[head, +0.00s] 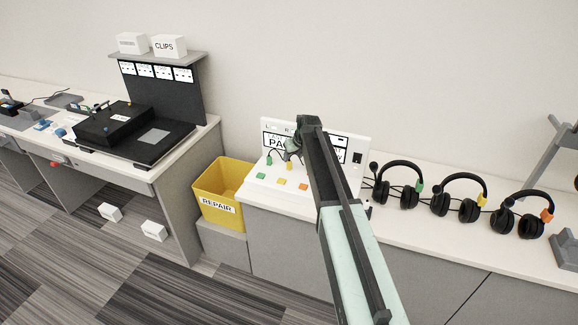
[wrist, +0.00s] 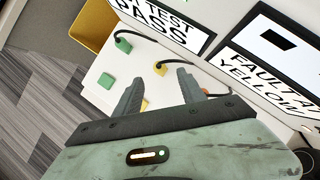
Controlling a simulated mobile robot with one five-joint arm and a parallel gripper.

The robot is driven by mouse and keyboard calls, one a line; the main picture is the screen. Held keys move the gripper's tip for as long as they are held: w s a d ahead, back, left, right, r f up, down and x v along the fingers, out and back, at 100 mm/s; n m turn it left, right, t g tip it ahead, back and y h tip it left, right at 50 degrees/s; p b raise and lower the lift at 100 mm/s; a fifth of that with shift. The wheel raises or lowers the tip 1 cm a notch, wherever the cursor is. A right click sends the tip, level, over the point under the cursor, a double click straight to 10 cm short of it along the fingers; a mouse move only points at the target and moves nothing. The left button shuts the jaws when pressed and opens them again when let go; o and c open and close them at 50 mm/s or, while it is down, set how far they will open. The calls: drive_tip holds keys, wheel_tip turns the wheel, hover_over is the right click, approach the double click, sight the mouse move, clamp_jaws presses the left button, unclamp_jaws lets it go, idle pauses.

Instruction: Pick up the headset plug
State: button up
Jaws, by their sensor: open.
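A yellow plug (wrist: 161,69) on a dark cable shows between the fingertips of my gripper (wrist: 159,77) in the wrist view; I cannot tell if they touch it. My gripper (head: 293,153) is open, over the white test station in the head view. A green plug (wrist: 123,46) on its own cable is to the left of the fingers; it also shows in the head view (head: 269,160). Flat green (wrist: 106,80) and yellow (wrist: 144,104) squares are on the white surface. The panel (head: 358,140) reads "TEST PASS" and "FAULT AT YELLOW", partly hidden by my arm.
Headsets with green (head: 419,186), yellow (head: 482,198) and orange (head: 547,215) tags stand on the right counter. A yellow REPAIR bin (head: 222,213) is left of the station. A dark workbench station (head: 120,130) is further left. A grey stand (head: 555,165) is far right.

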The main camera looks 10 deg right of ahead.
sight(289, 161)
drive_tip(key=b+x, duration=0.5)
drive_tip(key=x, duration=0.2)
drive_tip(key=shift+w+a+f+b, duration=0.15)
drive_tip(key=shift+w+f+b, duration=0.05)
drive_tip(key=shift+w+b, duration=0.1)
drive_tip(key=shift+r, duration=0.2)
clamp_jaws()
